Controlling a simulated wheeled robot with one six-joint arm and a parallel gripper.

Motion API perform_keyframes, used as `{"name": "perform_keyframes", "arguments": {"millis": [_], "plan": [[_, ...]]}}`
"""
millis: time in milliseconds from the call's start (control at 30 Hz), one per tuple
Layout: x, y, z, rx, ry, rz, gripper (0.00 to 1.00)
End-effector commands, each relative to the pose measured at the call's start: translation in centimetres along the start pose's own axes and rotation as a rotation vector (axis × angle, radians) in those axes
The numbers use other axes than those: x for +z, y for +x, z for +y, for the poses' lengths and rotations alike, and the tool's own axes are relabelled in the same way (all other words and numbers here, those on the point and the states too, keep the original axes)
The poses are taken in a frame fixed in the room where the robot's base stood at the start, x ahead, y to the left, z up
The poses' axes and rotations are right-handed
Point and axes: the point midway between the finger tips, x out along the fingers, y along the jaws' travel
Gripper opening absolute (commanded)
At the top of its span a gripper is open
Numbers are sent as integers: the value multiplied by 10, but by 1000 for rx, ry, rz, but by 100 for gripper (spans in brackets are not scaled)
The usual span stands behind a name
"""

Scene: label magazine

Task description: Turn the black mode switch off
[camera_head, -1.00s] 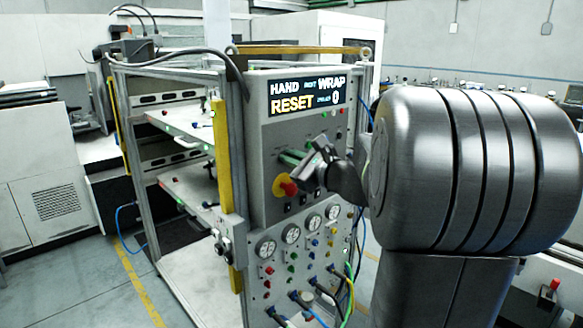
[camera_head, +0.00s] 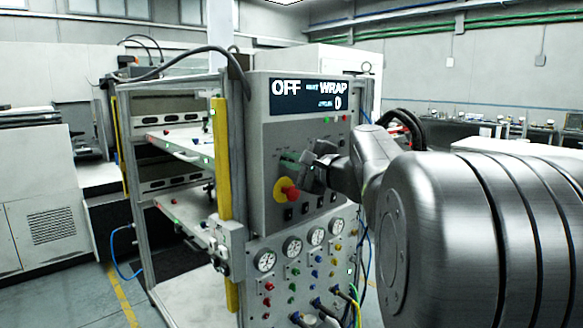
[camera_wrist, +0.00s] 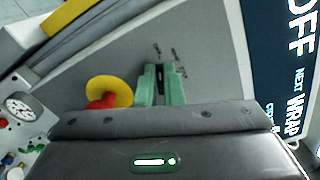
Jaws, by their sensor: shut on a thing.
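The black mode switch (camera_wrist: 160,72) is on the grey control panel (camera_head: 262,155), between the green fingertips of my gripper (camera_wrist: 160,86) in the wrist view. Only a dark sliver of it shows there; the fingers hide the rest. In the head view my gripper (camera_head: 296,157) is at the panel face, shut on the switch, with the dark gripper body covering it. The display (camera_head: 308,96) above reads OFF on its left side. It also shows in the wrist view (camera_wrist: 290,60).
A red emergency button on a yellow disc (camera_head: 287,190) sits just below left of my gripper, close to the fingers in the wrist view (camera_wrist: 108,92). Gauges (camera_head: 292,246), coloured buttons and hoses fill the lower panel. A yellow post (camera_head: 222,150) stands at the left.

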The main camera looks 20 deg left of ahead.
Motion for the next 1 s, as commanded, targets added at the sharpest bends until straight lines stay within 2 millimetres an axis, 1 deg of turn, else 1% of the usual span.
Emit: {"name": "perform_keyframes", "arguments": {"millis": [400,433,500,533,833,933,1000], "plan": [[-1,0,2,3,-7,1,0],[-1,0,2,4,-7,1,11],[-1,0,2,3,-7,1,25],[-1,0,1,3,-7,1,29],[0,-1,1,1,-7,1,29],[-1,-8,0,1,-8,1,29],[-1,-18,0,-1,-9,3,29]]}}
